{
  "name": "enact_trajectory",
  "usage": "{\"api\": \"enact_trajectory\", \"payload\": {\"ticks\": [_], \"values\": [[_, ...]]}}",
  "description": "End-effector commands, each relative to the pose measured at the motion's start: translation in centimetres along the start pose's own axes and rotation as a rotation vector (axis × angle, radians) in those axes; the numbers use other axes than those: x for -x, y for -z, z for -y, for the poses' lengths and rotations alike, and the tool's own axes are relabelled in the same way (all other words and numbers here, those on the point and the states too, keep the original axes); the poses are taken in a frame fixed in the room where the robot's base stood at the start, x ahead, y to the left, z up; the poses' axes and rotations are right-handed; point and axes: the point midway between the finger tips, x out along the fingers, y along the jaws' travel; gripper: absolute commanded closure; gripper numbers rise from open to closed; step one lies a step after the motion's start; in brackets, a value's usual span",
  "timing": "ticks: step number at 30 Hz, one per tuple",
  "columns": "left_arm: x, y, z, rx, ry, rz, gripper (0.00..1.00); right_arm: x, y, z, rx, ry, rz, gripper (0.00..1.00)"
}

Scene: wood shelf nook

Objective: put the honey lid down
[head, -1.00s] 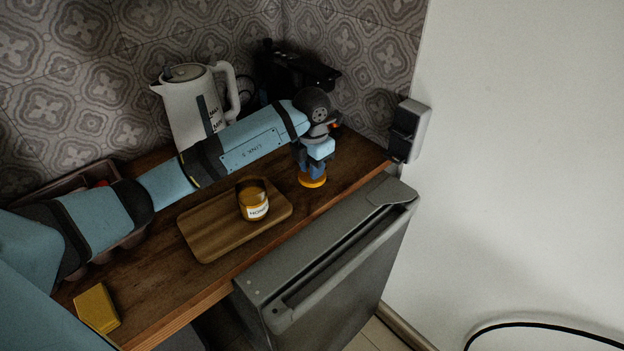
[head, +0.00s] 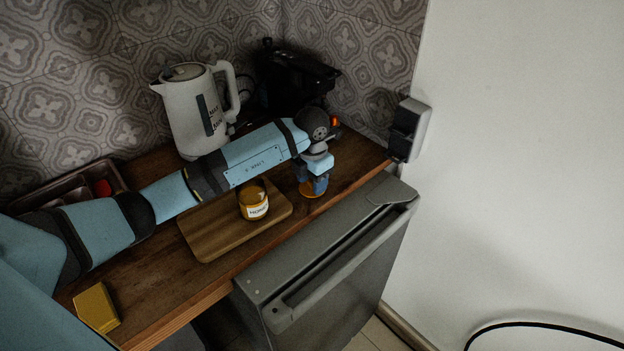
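The honey lid (head: 309,190) is a small orange-yellow disc at the wooden counter's surface, right of the cutting board. My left gripper (head: 313,187) points down right over it, with its fingers around or just above the lid. The gap between the fingers is too small and dark to read, so I cannot tell whether they still grip it. The honey jar (head: 254,203), amber with a white label, stands upright and lidless on the wooden cutting board (head: 210,240). My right gripper is not in view.
A white kettle (head: 190,115) stands behind my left arm, beside a black appliance (head: 295,80) at the back wall. A dark tray (head: 110,176) and a yellow block (head: 97,308) lie on the left. The counter (head: 345,160) right of the gripper is clear.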

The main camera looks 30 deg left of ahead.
Motion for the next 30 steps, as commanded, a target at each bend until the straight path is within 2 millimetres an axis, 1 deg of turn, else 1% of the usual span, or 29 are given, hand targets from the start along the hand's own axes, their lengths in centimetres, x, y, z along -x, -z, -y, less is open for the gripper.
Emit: {"api": "enact_trajectory", "payload": {"ticks": [4,8,11,18,21,25,30], "values": [[0.2,0.0,0.0,0.0,0.0,0.0,0.5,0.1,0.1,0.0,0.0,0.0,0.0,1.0],[1.2,-0.1,0.0,0.0,0.0,0.003,0.5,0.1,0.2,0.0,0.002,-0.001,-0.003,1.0],[3.0,-0.1,-0.1,-0.002,-0.002,0.004,0.5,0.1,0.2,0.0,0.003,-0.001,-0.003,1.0],[8.2,-0.1,-0.1,0.0,-0.002,0.004,0.5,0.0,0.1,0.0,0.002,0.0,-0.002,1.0],[10.0,0.0,0.0,-0.001,-0.002,0.003,0.5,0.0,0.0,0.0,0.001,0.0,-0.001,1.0],[11.5,0.0,0.0,0.0,0.0,0.0,0.5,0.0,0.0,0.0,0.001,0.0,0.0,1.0],[12.3,0.0,0.0,0.0,0.0,0.0,0.5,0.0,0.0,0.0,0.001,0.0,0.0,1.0]]}}
